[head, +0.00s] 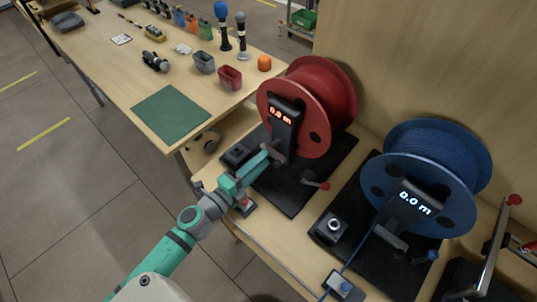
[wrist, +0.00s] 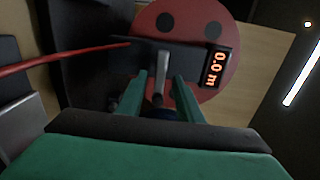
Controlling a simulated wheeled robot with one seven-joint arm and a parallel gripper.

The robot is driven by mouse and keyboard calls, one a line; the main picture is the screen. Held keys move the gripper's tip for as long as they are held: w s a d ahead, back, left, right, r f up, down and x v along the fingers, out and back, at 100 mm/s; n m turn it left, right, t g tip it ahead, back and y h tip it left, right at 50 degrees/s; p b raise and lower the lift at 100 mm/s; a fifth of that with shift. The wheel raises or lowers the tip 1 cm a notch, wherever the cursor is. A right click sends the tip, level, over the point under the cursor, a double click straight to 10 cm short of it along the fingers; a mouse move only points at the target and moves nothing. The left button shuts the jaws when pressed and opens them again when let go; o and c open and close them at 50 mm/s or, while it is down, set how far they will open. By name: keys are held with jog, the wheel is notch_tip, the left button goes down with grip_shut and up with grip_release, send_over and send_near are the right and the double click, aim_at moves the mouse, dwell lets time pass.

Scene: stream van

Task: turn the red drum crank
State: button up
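The red drum (head: 325,85) stands upright on a black base, with a display reading 0.0 m on its front. Its red face also shows in the wrist view (wrist: 190,22). A grey crank handle (wrist: 159,84) sticks out in front of the drum, below the display. My gripper (head: 271,152) is at this handle. In the wrist view its two green fingers (wrist: 160,78) stand apart on either side of the grey handle, with gaps visible. In the head view the gripper hides most of the handle.
A small lever with a red knob (head: 326,185) is on the base, right of my gripper. A blue drum (head: 440,155) stands close on the right. The wooden table (head: 110,75) at the left holds microphones, small bins and a green mat (head: 171,114). A red cable (wrist: 65,59) crosses the wrist view.

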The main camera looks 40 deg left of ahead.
jog(key=shift+s+a, duration=0.15)
jog(key=shift+s, duration=1.3)
jog(key=shift+s+a, duration=0.1)
jog(key=shift+s, duration=1.3)
